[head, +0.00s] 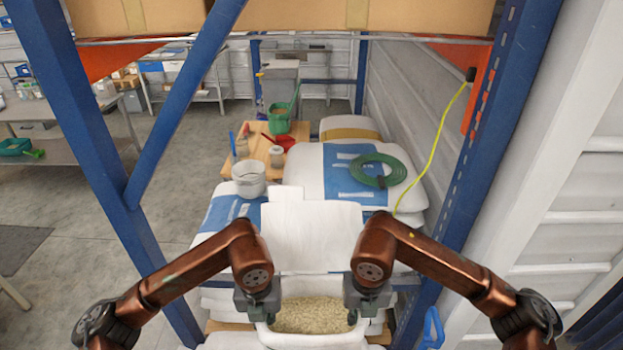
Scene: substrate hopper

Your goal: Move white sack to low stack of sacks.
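A white open-topped sack or container (312,341) with pale grain-like fill (312,315) is at the bottom centre. A white panel (312,238) stands behind it; I cannot tell whether they are one piece. My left gripper (258,307) is at the left side of the fill's rim and my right gripper (367,303) is at the right side. Their fingertips are small and partly hidden, so their grip is unclear. Behind are white-and-blue sacks: a stack on the right (312,180) and sacks on the left (222,210), partly hidden by the panel and my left arm.
A green coiled hose (378,171) lies on the right stack. A white bucket (249,178) stands on the left sacks. A wooden table (258,143) behind holds tools and containers. Blue rack posts (487,150) flank both sides, with cardboard boxes (290,17) overhead. A yellow cord (433,150) hangs right.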

